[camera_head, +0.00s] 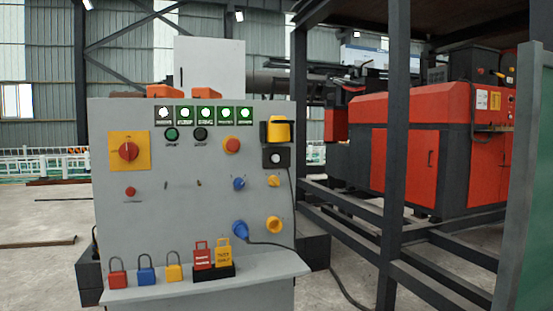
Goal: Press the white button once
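The white button (274,158) is a small round white disc on a black box. The box sits near the right side of the grey control panel (145,220), just below a yellow and black device (279,130). The white button is unobstructed in the head view. Neither of my grippers is in this view, so nothing of mine touches the panel here.
The panel also bears a red rotary switch (128,151), a red knob (232,145), a blue plug (240,228) and a yellow knob (274,224). Several padlocks, including a blue one (146,275), stand on its ledge. A dark steel frame (395,150) stands to the right.

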